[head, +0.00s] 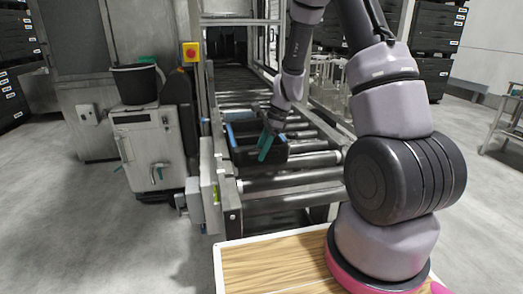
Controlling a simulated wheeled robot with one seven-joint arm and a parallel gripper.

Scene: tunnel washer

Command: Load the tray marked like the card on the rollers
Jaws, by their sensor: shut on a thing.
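A dark tray (248,157) sits on or just above the rollers (290,184) of the conveyor, with a blue strip at its left end. My gripper (265,146), with teal fingers, is at the tray's near side and is shut on it. The fingers and wrist hide part of the tray. I cannot make out a marking on the tray or any card. Whether the tray bears fully on the rollers cannot be told.
The conveyor runs back into a metal-framed machine (225,8). A grey cabinet (150,150) with a dark bin (134,84) on top stands to the left. Stacked dark drawers (432,45) stand at the back right. The left floor is clear.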

